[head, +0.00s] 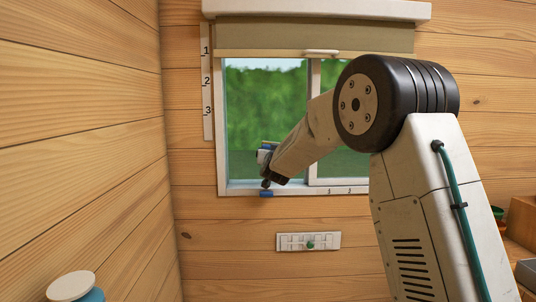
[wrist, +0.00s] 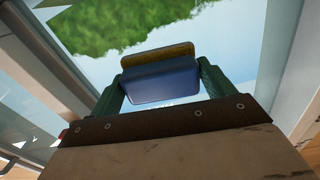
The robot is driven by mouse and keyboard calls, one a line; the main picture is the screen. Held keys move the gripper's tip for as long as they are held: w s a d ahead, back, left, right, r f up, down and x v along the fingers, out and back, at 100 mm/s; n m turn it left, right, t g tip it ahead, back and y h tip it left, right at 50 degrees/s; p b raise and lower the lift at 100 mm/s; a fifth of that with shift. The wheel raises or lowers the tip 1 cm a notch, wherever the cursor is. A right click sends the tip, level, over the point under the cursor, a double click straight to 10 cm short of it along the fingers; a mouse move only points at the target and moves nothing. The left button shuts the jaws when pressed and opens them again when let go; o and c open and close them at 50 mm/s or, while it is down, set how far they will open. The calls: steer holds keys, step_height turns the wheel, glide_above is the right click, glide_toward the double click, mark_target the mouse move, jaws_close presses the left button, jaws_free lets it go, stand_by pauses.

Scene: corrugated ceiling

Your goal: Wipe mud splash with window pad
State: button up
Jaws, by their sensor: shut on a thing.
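My gripper (wrist: 160,82) is shut on the window pad (wrist: 163,86), a blue block with a yellow layer on its far side, held between two dark green fingers. In the head view my gripper (head: 264,159) is in front of the lower left part of the window (head: 265,110), with a bit of blue at its tip. The pad faces the glass; I cannot tell whether it touches. I cannot make out a mud splash on the glass in either view; the arm hides part of the right pane.
The white window frame (head: 221,130) surrounds the panes, with a rolled blind (head: 300,36) above. A small blue piece (head: 266,194) is at the sill. A white panel with a green knob (head: 309,244) is below. A white-lidded container (head: 72,287) stands at lower left.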

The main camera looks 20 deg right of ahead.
steer(key=v, duration=0.6)
stand_by(0.5)
steer(key=shift+s, duration=0.1)
steer(key=v, duration=0.3)
stand_by(0.3)
stand_by(0.4)
